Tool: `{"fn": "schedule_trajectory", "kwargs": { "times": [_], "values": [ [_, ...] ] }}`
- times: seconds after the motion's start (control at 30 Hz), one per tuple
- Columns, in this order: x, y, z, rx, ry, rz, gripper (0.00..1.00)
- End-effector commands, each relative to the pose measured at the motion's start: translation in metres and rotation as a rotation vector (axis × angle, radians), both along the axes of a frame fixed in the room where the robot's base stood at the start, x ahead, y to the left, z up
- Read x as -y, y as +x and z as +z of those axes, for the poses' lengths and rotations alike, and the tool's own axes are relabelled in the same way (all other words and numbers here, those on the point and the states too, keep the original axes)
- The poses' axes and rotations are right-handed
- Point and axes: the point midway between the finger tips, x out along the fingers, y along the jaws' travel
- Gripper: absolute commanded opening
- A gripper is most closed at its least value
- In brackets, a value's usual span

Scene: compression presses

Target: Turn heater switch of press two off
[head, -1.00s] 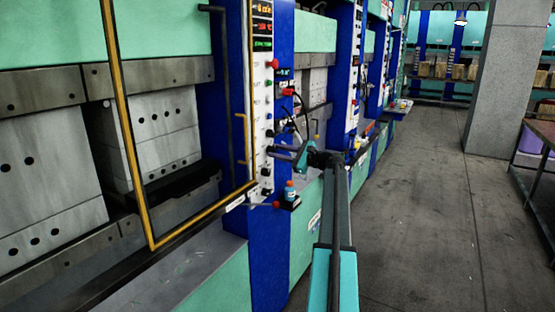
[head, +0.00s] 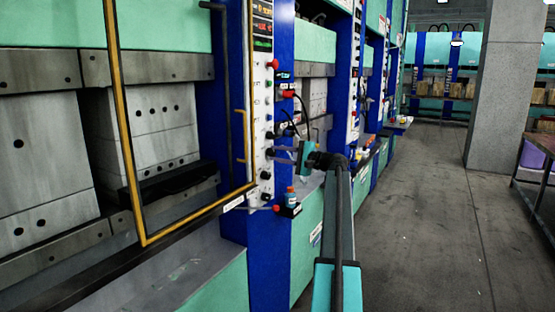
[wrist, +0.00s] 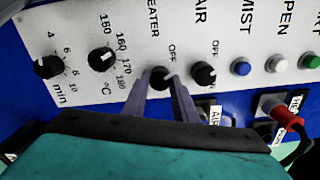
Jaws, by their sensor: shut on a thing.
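The heater switch (wrist: 160,78) is a small black rotary knob on the white control panel (wrist: 125,20), below lettering whose visible part reads "EATER". An "OFF" mark sits at its upper right. My gripper (wrist: 160,84) is shut on this knob, with one grey finger on each side. The fingers partly cover the knob, and I cannot tell exactly where its pointer stands. In the head view my gripper (head: 273,155) reaches left to the lower part of the panel on a blue press column (head: 268,225). The knob itself is hard to make out there.
The similar AIR knob (wrist: 204,74) is close to the right finger. A temperature dial (wrist: 103,58) and a minute dial (wrist: 48,66) are on the left. A red plug with a black cable (wrist: 283,110) is at lower right. The aisle floor (head: 420,210) is clear.

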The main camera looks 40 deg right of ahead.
Motion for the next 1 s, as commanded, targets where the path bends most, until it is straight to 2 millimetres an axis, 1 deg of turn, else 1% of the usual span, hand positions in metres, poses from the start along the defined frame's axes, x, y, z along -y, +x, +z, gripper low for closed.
{"fn": "schedule_trajectory", "kwargs": {
  "times": [0.43,0.47,0.5,0.57,0.87,1.0],
  "values": [
    [-0.0002,-0.0007,-0.0013,0.001,-0.016,0.001,0.03],
    [-0.0002,-0.0007,-0.0013,0.001,-0.016,0.001,0.27],
    [-0.0002,-0.0007,-0.0013,0.001,-0.015,0.001,0.34],
    [-0.0002,-0.0006,-0.0011,0.001,-0.015,0.001,0.44],
    [0.0000,-0.0005,-0.0005,0.002,-0.014,0.000,0.44],
    [0.0008,-0.0039,-0.0005,0.002,-0.014,0.000,0.44]
  ]
}}
